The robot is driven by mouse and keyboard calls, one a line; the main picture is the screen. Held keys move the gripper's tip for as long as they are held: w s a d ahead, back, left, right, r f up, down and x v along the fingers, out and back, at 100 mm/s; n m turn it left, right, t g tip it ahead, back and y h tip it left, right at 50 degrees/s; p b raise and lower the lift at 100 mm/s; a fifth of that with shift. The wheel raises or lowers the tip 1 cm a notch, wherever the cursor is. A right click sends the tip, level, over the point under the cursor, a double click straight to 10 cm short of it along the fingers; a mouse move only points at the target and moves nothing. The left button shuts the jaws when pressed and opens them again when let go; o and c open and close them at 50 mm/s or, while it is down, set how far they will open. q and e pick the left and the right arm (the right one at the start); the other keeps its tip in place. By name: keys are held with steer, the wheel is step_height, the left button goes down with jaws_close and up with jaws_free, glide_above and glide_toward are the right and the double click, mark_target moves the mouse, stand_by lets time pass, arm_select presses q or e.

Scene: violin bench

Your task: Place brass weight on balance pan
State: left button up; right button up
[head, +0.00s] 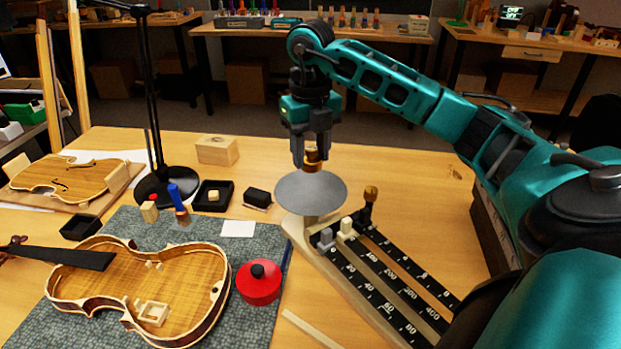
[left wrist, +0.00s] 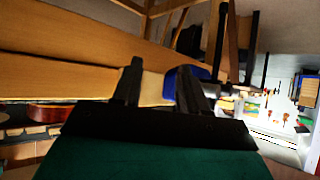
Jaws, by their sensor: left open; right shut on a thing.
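The brass weight (head: 313,161) is held in my right gripper (head: 312,155), which points down in the head view. The gripper is shut on the weight, just above the far part of the grey round balance pan (head: 311,191). A small gap seems to show between weight and pan. The pan sits on a balance (head: 340,262) with black scale beams and sliding weights. My left gripper (left wrist: 165,85) shows only in the left wrist view, open, with nothing clearly held between its fingers.
A violin body (head: 190,282) and a red pot with a black knob (head: 259,284) lie on the grey mat left of the balance. A lamp base (head: 166,187), black trays and a wooden block (head: 217,150) stand farther back. Bare table shows right of the pan.

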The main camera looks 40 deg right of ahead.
mark_target(311, 189)
steer(key=shift+f, duration=2.75)
steer(key=shift+f, duration=0.15)
steer(key=o, duration=1.2)
step_height(311, 189, up, 12)
steer(key=shift+r+p, duration=0.2)
steer(key=shift+p, duration=0.35)
steer(key=shift+a+f, duration=0.1)
